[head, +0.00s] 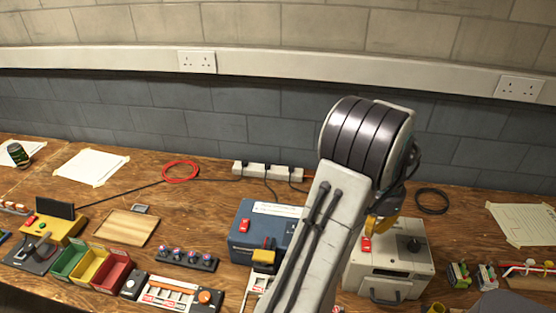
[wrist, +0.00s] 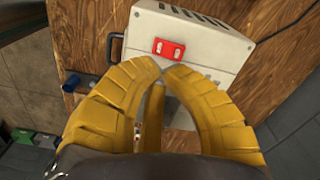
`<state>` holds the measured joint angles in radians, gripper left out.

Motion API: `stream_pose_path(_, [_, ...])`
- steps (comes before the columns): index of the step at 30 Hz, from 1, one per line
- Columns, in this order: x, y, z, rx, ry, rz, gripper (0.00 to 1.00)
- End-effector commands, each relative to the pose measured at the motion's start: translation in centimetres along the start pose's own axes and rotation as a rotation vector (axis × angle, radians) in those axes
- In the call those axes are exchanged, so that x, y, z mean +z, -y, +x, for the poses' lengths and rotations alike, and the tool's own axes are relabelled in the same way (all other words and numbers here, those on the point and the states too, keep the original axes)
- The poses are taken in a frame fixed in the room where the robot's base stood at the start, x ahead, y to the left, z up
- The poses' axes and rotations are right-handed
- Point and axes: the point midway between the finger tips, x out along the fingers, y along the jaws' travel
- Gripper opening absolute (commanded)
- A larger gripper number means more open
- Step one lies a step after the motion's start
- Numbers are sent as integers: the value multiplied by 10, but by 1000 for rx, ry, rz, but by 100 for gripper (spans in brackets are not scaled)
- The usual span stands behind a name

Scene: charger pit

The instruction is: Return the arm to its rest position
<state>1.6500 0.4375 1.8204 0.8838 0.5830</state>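My arm rises from the bottom middle of the head view and bends at a large dark-banded joint. My gripper (head: 374,224) hangs beyond it, mostly hidden by the arm, over the pale box on the bench. In the wrist view my gripper (wrist: 163,72) has its yellow fingers curved in with their tips together, and nothing shows held between them. The pale box (wrist: 205,50) with a red switch (wrist: 169,49) lies beyond the fingertips; it also shows in the head view (head: 405,262).
The wooden bench (head: 215,200) holds a blue box (head: 247,228), coloured bins (head: 92,262), a control panel (head: 170,293), a power strip (head: 268,170) and a red cable coil (head: 181,171). A grey block wall stands behind. Bare wood shows around the red coil.

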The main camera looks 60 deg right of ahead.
Motion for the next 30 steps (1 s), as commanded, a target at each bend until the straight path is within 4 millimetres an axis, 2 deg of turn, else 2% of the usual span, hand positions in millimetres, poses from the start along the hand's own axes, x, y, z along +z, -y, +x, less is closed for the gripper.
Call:
stream_pose_path(11, [0,0,0,0,0,-18,0])
stream_pose_path(18, [2,-1,1,3,5,-202,0])
stream_pose_path(20, [10,-7,7,15,31,-268,0])
stream_pose_path(24, [46,-30,25,52,131,-409,0])
stream_pose_path(27, [68,-44,21,57,159,-476,0])
stream_pose_path(30, [94,-47,12,59,166,-563,0])
